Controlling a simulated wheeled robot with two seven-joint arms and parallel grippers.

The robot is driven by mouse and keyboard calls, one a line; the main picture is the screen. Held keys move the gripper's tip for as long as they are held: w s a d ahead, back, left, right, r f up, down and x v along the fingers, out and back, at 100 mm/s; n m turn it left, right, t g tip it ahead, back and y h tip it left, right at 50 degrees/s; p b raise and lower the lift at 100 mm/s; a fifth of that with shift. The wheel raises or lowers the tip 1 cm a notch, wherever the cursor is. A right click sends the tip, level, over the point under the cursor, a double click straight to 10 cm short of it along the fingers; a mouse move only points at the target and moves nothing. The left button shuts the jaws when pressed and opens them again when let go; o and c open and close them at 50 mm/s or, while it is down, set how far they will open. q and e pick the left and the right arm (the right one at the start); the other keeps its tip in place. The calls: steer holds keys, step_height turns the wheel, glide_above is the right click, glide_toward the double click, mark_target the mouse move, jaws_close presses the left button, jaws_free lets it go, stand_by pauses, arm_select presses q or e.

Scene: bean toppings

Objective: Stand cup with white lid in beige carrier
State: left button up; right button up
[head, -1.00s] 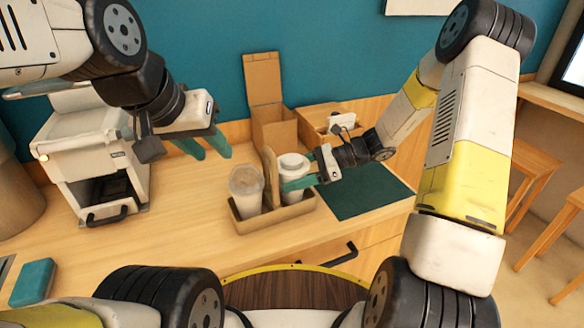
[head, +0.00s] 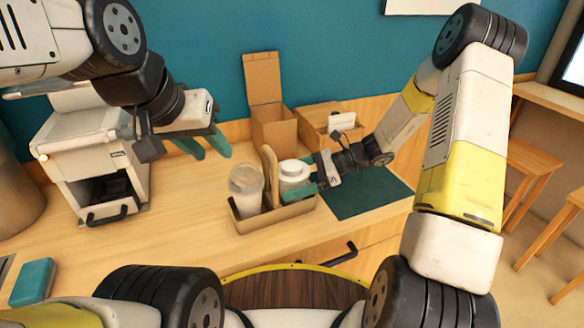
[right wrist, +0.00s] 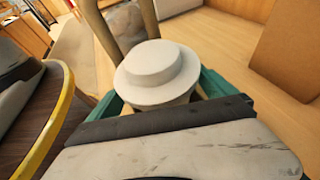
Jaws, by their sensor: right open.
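The cup with the white lid (head: 293,172) stands upright in the right compartment of the beige carrier (head: 278,218). Its lid also shows large in the right wrist view (right wrist: 158,72). A second cup with a clear lid (head: 246,188) stands in the left compartment, beyond the carrier's upright handle. My right gripper (head: 296,185) is open at the white-lidded cup, its green fingers on either side of it, low beside the lid. The cup's lower body is hidden by the fingers and carrier wall. My left gripper (head: 208,148) hangs empty and open in the air near the machine.
A dark green mat (head: 365,193) lies right of the carrier. An open cardboard box (head: 272,125) and a low box (head: 318,120) stand at the wall. A white machine (head: 90,150) stands at left, and a teal block (head: 33,282) lies front left.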

steer(key=s+v, duration=0.1)
steer(key=v, duration=1)
steer(key=s+d+r+n+t+h, duration=0.2)
steer(key=s+r+n+h, duration=0.3)
steer(key=s+r+n, duration=0.4)
steer(key=s+d+r+n+t+h, duration=0.2)
steer(key=s+r+n+t+h, duration=0.3)
steer(key=s+r+n, duration=0.4)
steer(key=shift+s+r+h, duration=0.4)
steer(key=shift+r+h, duration=0.05)
steer(key=shift+h, duration=0.25)
